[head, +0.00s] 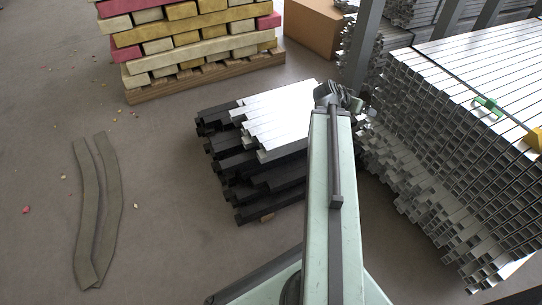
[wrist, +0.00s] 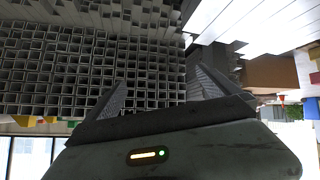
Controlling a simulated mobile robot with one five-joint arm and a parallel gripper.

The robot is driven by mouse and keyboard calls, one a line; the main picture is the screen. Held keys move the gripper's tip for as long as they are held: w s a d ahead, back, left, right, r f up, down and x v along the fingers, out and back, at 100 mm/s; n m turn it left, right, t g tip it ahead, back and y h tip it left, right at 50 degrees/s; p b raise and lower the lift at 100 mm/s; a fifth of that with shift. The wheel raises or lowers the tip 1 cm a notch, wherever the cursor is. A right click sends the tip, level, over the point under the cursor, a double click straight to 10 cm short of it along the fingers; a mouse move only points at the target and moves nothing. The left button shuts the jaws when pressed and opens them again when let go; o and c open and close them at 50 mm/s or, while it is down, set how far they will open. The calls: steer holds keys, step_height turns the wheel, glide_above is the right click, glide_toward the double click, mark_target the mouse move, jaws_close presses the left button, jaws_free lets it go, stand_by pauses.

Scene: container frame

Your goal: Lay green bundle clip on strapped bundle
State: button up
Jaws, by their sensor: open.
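A small green clip (head: 488,106) lies on top of the large bundle of silver square tubes (head: 465,75) at the right of the head view. A thin dark strap crosses the top of this bundle, and the clip sits at or beside it; I cannot tell whether it is hooked on. My gripper (head: 338,95), seen small at the far end of my arm, is left of the bundle and apart from the clip. In the wrist view my gripper (wrist: 161,78) has its fingers spread with nothing between them. Open tube ends (wrist: 60,75) fill the left there; the clip is not seen.
A yellow object (head: 535,138) sits on the bundle at the right edge. A low stack of black and white bars (head: 255,150) lies left of my arm. A pallet of coloured beams (head: 190,40) and a cardboard box (head: 312,27) stand behind.

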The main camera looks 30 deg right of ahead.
steer(key=w+a+f+n+y, duration=0.1)
steer(key=w+a, duration=0.2)
steer(key=a, duration=0.3)
steer(key=w+a+f+n+y, duration=0.1)
steer(key=w+a+f+n, duration=0.1)
steer(key=a, duration=0.4)
steer(key=w+a+f+n+y, duration=0.1)
steer(key=w+a+f+y, duration=0.1)
steer(key=w+a, duration=0.2)
steer(key=shift+a+f+n+t, duration=0.15)
steer(key=shift+a+n+t, duration=0.2)
steer(key=shift+a, duration=1.15)
steer(key=a, duration=0.3)
steer(key=w+a+f+n+y, duration=0.1)
steer(key=a, duration=0.2)
steer(key=a+f+n+y, duration=0.1)
steer(key=a, duration=0.3)
steer(key=shift+w+a+n, duration=0.1)
steer(key=shift+w+n, duration=0.15)
steer(key=shift+w, duration=0.15)
steer(key=s+a+f+n+g+y, duration=0.1)
steer(key=a+n+y, duration=0.3)
steer(key=a, duration=1.7)
steer(key=shift+s+a+f+n+g, duration=0.35)
steer(key=shift+s+n+g, duration=0.25)
steer(key=shift+n, duration=0.6)
